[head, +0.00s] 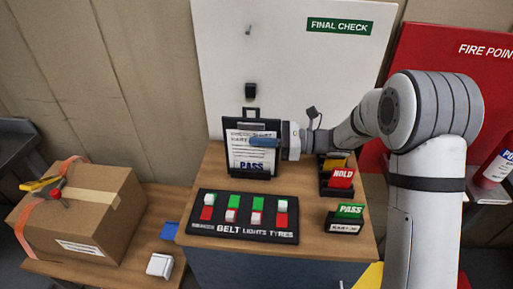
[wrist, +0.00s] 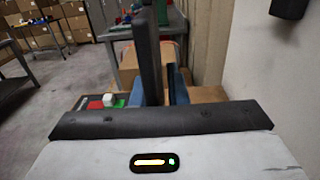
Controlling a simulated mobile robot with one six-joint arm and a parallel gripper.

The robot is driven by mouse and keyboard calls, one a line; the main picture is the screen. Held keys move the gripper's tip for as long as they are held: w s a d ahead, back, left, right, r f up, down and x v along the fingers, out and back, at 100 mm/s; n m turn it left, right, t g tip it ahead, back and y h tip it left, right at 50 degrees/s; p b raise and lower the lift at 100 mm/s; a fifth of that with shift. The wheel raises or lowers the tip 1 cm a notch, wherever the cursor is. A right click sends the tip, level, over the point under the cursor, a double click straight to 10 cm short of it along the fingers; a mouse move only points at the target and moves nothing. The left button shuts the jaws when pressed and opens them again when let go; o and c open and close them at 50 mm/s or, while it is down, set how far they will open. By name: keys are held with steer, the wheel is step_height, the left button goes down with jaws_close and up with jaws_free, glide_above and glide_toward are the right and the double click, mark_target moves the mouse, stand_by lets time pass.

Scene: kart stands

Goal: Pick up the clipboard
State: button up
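The clipboard (head: 250,153) is black with a white printed sheet marked PASS. It stands upright, leaning back a little, in a dark holder at the back left of the wooden stand top. My gripper (head: 264,141) reaches in from the right, with a blue finger in front of the sheet. In the wrist view the clipboard (wrist: 148,60) shows edge-on between the blue fingers of my gripper (wrist: 158,92). A gap shows between the board and the right finger. The left finger looks close to the board; I cannot tell if it touches. The far finger is hidden in the head view.
A switch panel (head: 243,217) lies in front of the clipboard. A red HOLD card (head: 341,178) and a green PASS card (head: 350,211) stand in holders at the right. A white board (head: 290,60) rises close behind. A cardboard box (head: 85,215) is at the left.

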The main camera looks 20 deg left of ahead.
jaws_close()
steer(key=shift+r, duration=0.1)
step_height(320, 180, up, 10)
steer(key=shift+f+b, duration=0.1)
steer(key=shift+b, duration=0.25)
stand_by(0.5)
